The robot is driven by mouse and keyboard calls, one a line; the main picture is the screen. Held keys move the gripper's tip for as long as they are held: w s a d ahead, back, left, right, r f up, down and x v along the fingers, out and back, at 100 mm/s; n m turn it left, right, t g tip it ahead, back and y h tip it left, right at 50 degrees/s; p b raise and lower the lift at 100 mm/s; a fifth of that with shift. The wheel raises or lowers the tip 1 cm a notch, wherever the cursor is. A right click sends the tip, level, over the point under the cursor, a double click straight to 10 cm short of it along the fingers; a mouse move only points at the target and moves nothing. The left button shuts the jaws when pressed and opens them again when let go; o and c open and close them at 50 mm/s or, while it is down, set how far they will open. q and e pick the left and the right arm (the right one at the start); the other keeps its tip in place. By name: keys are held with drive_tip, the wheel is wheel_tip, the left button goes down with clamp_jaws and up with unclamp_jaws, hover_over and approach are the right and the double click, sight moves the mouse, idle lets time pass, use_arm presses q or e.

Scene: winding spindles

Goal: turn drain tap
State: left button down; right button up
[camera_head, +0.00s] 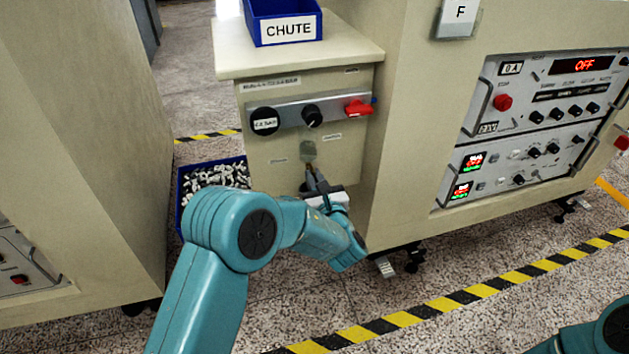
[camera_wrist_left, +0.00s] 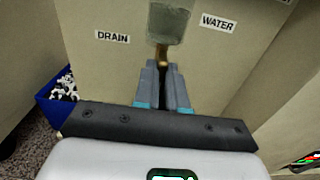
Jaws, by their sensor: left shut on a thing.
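The drain tap is a small brass piece under a cloudy grey-green bowl (camera_head: 307,150) on the front of the cream cabinet; the bowl also shows in the left wrist view (camera_wrist_left: 168,22). In that view the brass tap (camera_wrist_left: 162,50) hangs between the labels DRAIN (camera_wrist_left: 113,37) and WATER (camera_wrist_left: 217,23). My left gripper (camera_head: 311,172) reaches up to it from below, and its fingertips (camera_wrist_left: 163,66) are shut on the tap. The fingers partly hide the tap. My right gripper is out of view; only a teal arm part shows at the bottom right.
Above the bowl are a black knob (camera_head: 312,117), a round gauge (camera_head: 264,121) and a red-handled valve (camera_head: 358,108). A blue CHUTE bin (camera_head: 284,10) sits on top. A blue crate (camera_head: 180,195) of white pieces stands on the floor at left. A control-panel cabinet is at right.

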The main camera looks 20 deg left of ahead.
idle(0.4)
use_arm(q)
drive_tip(key=c, duration=1.5)
unclamp_jaws()
drive_tip(key=shift+p+v, duration=2.45)
drive_tip(key=shift+v, duration=5.75)
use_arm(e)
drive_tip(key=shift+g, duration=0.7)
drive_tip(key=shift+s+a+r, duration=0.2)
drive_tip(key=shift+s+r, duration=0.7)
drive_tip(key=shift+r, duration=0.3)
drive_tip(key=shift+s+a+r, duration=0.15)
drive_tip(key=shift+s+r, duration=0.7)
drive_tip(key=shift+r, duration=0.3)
